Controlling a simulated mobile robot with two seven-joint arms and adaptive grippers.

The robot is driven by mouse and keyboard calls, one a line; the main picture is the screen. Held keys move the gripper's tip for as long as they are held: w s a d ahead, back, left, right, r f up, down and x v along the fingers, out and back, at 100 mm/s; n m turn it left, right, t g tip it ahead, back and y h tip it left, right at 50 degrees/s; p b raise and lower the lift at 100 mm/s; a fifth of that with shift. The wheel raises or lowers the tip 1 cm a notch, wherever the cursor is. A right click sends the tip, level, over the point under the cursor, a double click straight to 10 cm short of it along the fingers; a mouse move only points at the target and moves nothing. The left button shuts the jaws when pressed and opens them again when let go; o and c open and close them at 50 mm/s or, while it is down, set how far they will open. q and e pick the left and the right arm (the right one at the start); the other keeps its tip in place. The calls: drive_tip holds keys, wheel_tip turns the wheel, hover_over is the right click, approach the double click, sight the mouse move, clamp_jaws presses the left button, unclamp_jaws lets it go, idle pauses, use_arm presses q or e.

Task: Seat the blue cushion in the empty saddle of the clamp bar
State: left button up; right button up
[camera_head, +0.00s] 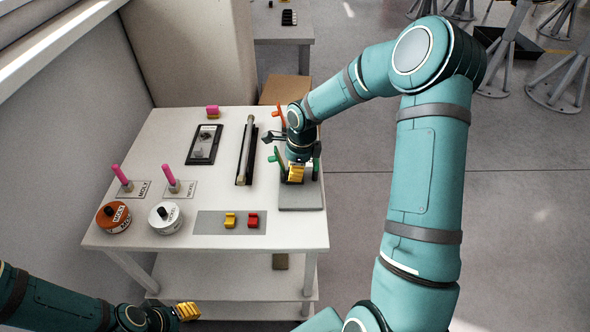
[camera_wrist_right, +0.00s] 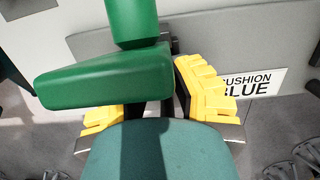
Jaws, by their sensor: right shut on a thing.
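My right gripper (camera_head: 296,173) is at the clamp stand (camera_head: 301,196) on the table's right side, pointing down. A label reading "CUSHION BLUE" (camera_wrist_right: 248,84) is on the grey surface behind. No blue cushion can be made out; the gripper and arm hide much of the stand and its saddles. My left gripper (camera_head: 188,311) is low at the front, off the table; its opening is unclear.
A yellow cushion (camera_head: 230,220) and a red cushion (camera_head: 253,220) lie on a grey mat (camera_head: 207,224). Orange (camera_head: 114,217) and white (camera_head: 165,217) tins, pink-handled tools, a dark tray (camera_head: 204,145) and a long bar (camera_head: 246,150) occupy the table.

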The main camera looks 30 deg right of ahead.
drive_tip(key=shift+f+b, duration=0.3)
drive_tip(key=shift+b, duration=0.2)
idle(0.6)
drive_tip(key=o, duration=1.4)
drive_tip(key=shift+c, duration=0.2)
drive_tip(key=shift+r+p, duration=2)
drive_tip(key=shift+r, duration=1.5)
